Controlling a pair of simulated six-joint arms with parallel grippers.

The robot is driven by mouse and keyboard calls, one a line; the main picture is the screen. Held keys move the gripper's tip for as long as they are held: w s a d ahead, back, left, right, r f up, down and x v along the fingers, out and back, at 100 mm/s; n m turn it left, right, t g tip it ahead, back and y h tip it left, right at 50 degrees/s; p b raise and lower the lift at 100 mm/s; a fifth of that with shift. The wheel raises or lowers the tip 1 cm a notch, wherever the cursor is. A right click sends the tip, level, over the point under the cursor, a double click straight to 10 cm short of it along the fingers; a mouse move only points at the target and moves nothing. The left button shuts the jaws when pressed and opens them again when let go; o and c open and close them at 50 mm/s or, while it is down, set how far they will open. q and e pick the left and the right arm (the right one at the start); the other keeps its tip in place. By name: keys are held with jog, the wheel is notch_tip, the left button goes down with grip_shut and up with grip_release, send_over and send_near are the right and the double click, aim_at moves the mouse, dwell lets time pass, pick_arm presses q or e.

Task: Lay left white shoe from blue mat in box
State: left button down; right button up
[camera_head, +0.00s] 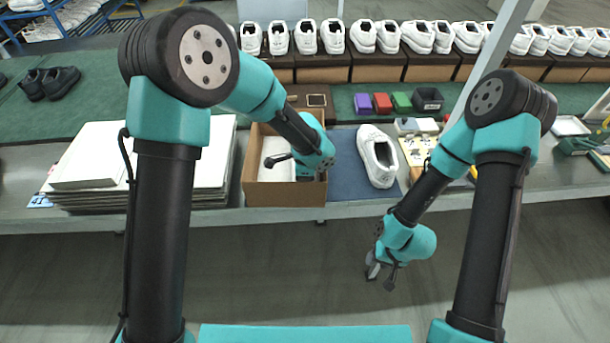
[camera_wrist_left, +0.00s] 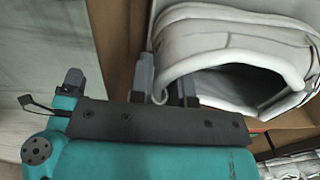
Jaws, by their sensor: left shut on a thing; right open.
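The cardboard box (camera_head: 285,194) stands open on the table, left of the blue mat (camera_head: 345,170). My left gripper is inside the box, its fingers mostly hidden by my arm in the head view. In the left wrist view my left gripper (camera_wrist_left: 166,80) is shut on the collar edge of a white shoe (camera_wrist_left: 235,30), whose opening faces the camera. Cardboard walls surround that shoe; whether it touches the bottom I cannot tell. Another white shoe (camera_head: 377,155) lies on the mat. My right gripper (camera_head: 373,270) is open and empty, low in front of the table.
A stack of white boards (camera_head: 90,155) is left of the box. Purple, red and green small boxes (camera_head: 382,103) and a black tray (camera_head: 427,98) stand behind the mat. White shoes line the back row. Black shoes (camera_head: 50,82) lie at far left.

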pick_arm(q)
jog(key=shift+f, duration=0.75)
dwell(0.6)
jog(key=c, duration=1)
grip_release()
jog(key=shift+f, duration=0.1)
notch_tip(320, 180, up, 18)
jog(key=shift+s+f, duration=0.25)
jog(key=shift+s, duration=0.15)
